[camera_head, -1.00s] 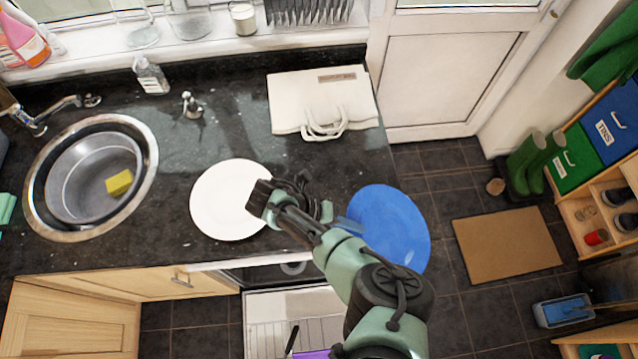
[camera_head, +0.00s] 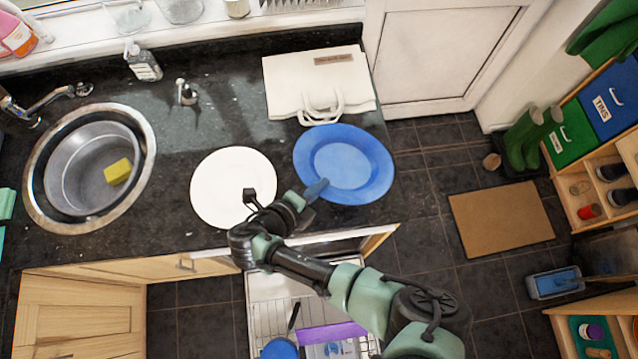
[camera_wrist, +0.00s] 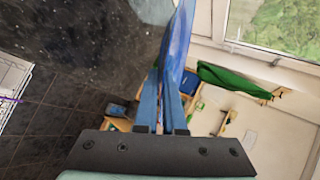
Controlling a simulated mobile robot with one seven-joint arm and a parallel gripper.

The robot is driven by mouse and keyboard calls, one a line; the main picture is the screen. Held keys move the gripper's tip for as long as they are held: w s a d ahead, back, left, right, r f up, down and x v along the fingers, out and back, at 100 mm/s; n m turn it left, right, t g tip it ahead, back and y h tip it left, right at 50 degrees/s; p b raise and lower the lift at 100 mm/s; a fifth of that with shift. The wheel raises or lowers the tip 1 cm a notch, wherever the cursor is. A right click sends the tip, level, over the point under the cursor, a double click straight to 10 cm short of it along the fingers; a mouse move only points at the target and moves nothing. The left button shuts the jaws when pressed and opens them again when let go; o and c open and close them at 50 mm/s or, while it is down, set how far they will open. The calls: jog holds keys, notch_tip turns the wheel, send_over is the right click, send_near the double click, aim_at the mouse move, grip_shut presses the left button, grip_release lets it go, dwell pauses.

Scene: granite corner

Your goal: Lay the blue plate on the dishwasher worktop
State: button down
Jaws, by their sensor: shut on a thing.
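The blue plate (camera_head: 345,166) is held by its left rim in my gripper (camera_head: 317,190), over the right end of the black worktop (camera_head: 225,110). Its face shows to the head camera. I cannot tell how high it is above the stone. In the wrist view the plate (camera_wrist: 180,45) shows nearly edge-on, its rim between the two blue fingers of my gripper (camera_wrist: 161,85). The open dishwasher (camera_head: 262,310) lies below the worktop's front edge, partly hidden by my arm.
A white plate (camera_head: 230,187) lies on the worktop left of the blue plate. A white bag (camera_head: 318,82) lies behind it. The round sink (camera_head: 92,168) with a yellow sponge (camera_head: 118,171) is at the left. A soap dispenser (camera_head: 187,93) stands near the back.

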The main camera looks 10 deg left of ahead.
jog(key=shift+t+h, duration=0.3)
jog(key=shift+t, duration=0.2)
jog(key=shift+w+a+f+b, duration=0.25)
jog(key=shift+w+f+b, duration=0.35)
jog(key=shift+f+b, duration=1.05)
jog(key=shift+w+a+f+b, duration=0.3)
jog(key=shift+w+f+b, duration=0.25)
jog(key=shift+f+b, duration=1.1)
jog(key=shift+w+a+f+b, duration=0.25)
jog(key=shift+w+f+b, duration=0.35)
jog(key=shift+f+b, duration=1.4)
jog(key=shift+f, duration=1)
jog(key=c, duration=0.6)
grip_release()
jog(key=shift+s+f, duration=0.1)
jog(key=shift+p+v, duration=0.85)
jog(key=shift+p, duration=0.05)
jog(key=shift+p+v, duration=2.25)
jog(key=shift+v, duration=0.4)
